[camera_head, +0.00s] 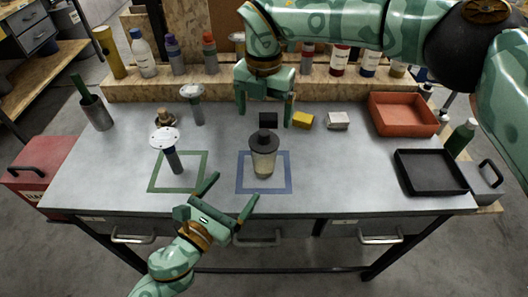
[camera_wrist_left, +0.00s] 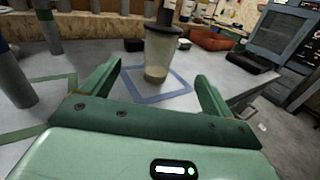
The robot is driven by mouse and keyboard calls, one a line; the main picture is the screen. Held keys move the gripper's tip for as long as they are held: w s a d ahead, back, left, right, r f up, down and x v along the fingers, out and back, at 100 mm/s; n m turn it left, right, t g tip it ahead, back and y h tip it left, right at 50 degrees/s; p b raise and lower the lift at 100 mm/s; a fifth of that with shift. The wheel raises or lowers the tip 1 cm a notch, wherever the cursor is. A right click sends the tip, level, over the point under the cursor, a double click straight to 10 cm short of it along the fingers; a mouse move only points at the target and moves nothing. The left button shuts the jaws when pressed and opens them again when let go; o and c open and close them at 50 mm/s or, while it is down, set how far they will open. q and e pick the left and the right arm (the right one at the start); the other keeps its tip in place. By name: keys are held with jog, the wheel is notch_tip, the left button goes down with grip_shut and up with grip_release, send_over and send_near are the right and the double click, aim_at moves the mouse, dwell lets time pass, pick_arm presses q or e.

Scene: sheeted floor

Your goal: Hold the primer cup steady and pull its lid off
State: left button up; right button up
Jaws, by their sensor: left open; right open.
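The primer cup (camera_head: 263,162) is a clear, tapered cup with a pale layer inside, upright in the blue square outline on the table. Its dark lid (camera_head: 264,140) with a knob sits on top.
A yellow block (camera_head: 303,120) and a white block (camera_head: 338,120) lie right of my right gripper. A white-topped grey stand (camera_head: 173,160) is by the green square outline (camera_head: 150,186). A red tray (camera_head: 373,125) and a black tray (camera_head: 403,185) are at right. Bottles line the back shelf.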

aim_at(264, 149)
pick_arm(q)
jog(key=x, duration=1.5)
jog(key=shift+s, duration=0.1)
pick_arm(e)
jog(key=shift+s, duration=0.1)
